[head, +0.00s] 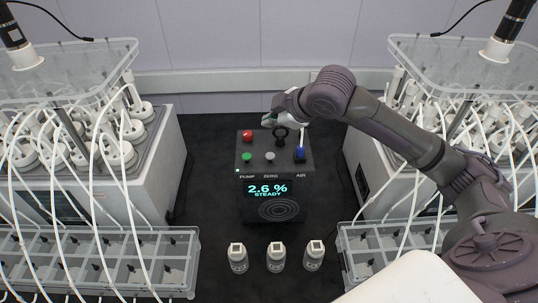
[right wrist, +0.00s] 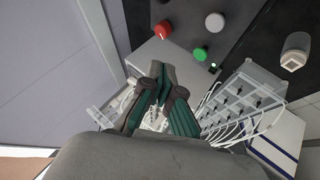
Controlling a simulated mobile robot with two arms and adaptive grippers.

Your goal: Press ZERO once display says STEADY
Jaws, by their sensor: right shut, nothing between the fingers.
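The dark control box (head: 248,165) stands in the middle of the bench. Its lit display (head: 266,189) reads 2.6 % and STEADY. The pale grey ZERO button (head: 270,156) sits between the green PUMP button (head: 247,158) and the blue AIR control (head: 299,154). My right gripper (head: 268,119) is shut and empty, above the rear of the box and apart from the ZERO button. In the right wrist view the closed fingertips (right wrist: 161,68) show below the red button (right wrist: 163,29), with the pale ZERO button (right wrist: 215,22) to the upper right. My left gripper is not in view.
A red button (head: 247,136) and a black ring-shaped part (head: 281,134) are at the rear of the box. Three white-capped bottles (head: 275,258) stand in front. Reactor units with many white tubes flank both sides.

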